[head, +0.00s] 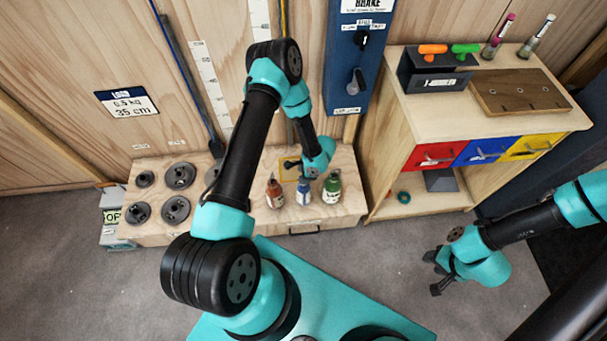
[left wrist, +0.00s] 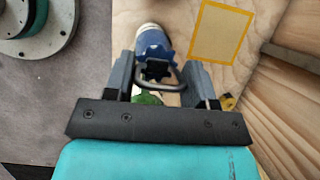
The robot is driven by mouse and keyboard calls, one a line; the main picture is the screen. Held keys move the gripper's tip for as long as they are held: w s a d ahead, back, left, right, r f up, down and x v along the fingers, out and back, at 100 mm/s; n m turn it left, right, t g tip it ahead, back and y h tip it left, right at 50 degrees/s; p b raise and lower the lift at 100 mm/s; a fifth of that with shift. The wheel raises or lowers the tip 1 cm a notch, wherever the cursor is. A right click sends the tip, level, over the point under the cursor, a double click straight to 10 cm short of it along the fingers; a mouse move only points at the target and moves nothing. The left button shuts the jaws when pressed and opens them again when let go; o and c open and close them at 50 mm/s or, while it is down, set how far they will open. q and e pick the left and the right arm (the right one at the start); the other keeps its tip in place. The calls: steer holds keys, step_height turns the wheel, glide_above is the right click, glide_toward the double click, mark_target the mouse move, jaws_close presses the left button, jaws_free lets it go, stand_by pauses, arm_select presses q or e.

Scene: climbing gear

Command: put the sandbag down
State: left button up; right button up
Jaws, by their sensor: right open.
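Three small bags stand on the low wooden bench: a rust-brown one (head: 274,194), a blue one (head: 303,194) and a green one (head: 332,190). A yellow-outlined square (head: 289,170) lies behind the blue bag; it looks bare in the left wrist view (left wrist: 220,33). My left gripper (head: 318,172) is just above and behind the green bag. In the left wrist view its fingers (left wrist: 158,85) stand on both sides of a metal loop (left wrist: 168,84), above green material (left wrist: 146,98). Whether they press on the loop is unclear. My right gripper (head: 437,272) is open and empty above the floor.
Several dark weight discs (head: 176,209) lie on the bench's left part. A blue brake panel (head: 358,60) hangs on the wall behind. A cabinet (head: 470,110) with coloured drawers stands to the right. Grey floor (head: 400,260) is clear between bench and right arm.

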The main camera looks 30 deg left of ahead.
arm_select(q)
steer(key=o, duration=0.5)
steer(key=shift+c, duration=0.2)
steer(key=shift+r, duration=0.1)
steer(key=v, duration=1.2)
